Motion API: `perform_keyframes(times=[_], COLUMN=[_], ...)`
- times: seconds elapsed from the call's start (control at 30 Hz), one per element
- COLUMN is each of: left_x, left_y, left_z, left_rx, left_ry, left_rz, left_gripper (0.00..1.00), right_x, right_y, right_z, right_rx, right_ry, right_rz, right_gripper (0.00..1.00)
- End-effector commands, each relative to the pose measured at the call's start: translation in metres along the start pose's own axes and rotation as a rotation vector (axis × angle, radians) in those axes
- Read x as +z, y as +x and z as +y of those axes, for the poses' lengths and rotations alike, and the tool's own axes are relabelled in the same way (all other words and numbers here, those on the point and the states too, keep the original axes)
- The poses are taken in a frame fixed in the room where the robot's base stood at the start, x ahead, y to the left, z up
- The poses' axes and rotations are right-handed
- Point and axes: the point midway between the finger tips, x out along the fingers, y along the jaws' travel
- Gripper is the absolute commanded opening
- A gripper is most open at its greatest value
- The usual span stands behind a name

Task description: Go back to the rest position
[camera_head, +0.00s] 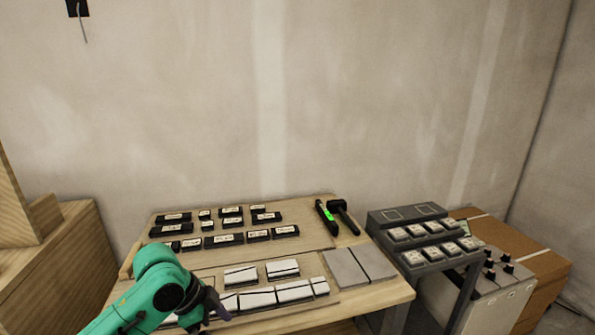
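My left arm, green, comes in from the lower left, and its dark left gripper (217,308) is low over the front left of the wooden workbench (330,296). It covers part of a row of white tiles (257,297) there. The fingers are small and dark, so I cannot tell whether they are open or shut. My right gripper is not in view.
Black labelled blocks (224,239) stand on the bench's back part. A green-and-black tool (326,217) and a black mallet (344,214) lie to their right. Two grey slabs (361,264) lie at the right edge. A grey rack (405,217) and cardboard box (545,268) stand further right.

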Motion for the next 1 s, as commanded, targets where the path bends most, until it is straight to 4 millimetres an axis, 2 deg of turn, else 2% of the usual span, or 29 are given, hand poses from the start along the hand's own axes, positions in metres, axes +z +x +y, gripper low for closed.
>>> perform_keyframes(times=[0.33, 0.53, 0.67, 0.77, 1.0], left_x=[-0.001, 0.018, 0.046, 0.075, 0.153], left_y=[0.050, 0.071, 0.077, 0.078, 0.065], left_z=[0.032, 0.056, 0.073, 0.087, 0.130], left_rx=[-0.060, -0.138, -0.204, -0.260, -0.398], left_ry=[-0.153, -0.376, -0.569, -0.719, -1.042], left_rz=[0.045, 0.074, 0.065, 0.036, -0.097], left_gripper=[0.99, 0.99, 0.99, 0.99, 0.99], right_x=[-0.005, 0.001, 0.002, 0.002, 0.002], right_y=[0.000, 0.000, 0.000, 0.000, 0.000], right_z=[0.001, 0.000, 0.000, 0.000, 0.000], right_rx=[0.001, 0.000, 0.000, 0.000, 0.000], right_ry=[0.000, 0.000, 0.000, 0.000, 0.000], right_rz=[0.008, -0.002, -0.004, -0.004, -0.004], right_gripper=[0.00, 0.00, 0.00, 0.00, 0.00])
